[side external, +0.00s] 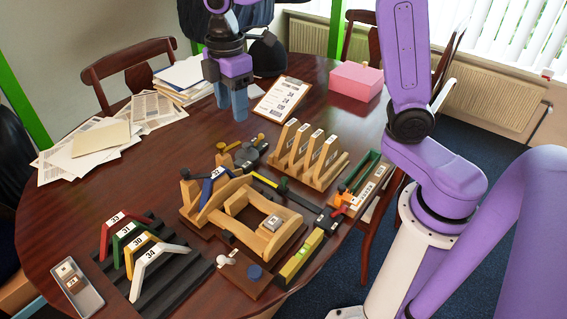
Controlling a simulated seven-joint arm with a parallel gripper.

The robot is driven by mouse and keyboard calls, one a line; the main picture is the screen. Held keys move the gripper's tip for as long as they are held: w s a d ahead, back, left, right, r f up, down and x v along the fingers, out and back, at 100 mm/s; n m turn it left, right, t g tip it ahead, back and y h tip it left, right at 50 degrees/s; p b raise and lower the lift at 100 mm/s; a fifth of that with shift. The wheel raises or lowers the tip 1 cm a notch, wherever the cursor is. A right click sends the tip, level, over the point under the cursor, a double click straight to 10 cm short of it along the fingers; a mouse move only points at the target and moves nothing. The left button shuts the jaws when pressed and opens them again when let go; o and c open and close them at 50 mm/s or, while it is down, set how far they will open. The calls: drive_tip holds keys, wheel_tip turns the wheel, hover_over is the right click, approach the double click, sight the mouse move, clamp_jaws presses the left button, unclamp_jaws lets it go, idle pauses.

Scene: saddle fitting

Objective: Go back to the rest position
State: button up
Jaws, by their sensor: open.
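My gripper (233,108) hangs in the air at the back of the table, with its blue fingers pointing down and nothing visible between them. It is above and behind the wooden fixture (262,232), clear of it. A blue angled saddle piece (212,186) sits at the fixture's left end; its exact seating cannot be told. A dark stepped rack (165,272) at the front left holds red (116,221), green (124,231), yellow (134,245) and white (158,250) angled saddles with number labels.
A wooden block with several upright slats (310,160) stands behind the fixture. A clipboard (281,98), papers (92,139) and a pink box (355,80) lie toward the back. A grey device (77,287) lies front left. Small tools and gauges crowd around the fixture.

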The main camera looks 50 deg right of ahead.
drive_tip(key=s+d+f+m, duration=0.1)
drive_tip(key=s+d, duration=0.1)
drive_tip(key=s, duration=0.7)
drive_tip(key=s+d+f+m, duration=0.1)
drive_tip(key=s+d+f, duration=0.1)
drive_tip(key=s, duration=0.6)
drive_tip(key=s+d+f+m, duration=0.1)
drive_tip(key=s+d+f, duration=0.1)
drive_tip(key=s, duration=0.7)
drive_tip(key=shift+s+d, duration=0.3)
drive_tip(key=shift+d, duration=0.1)
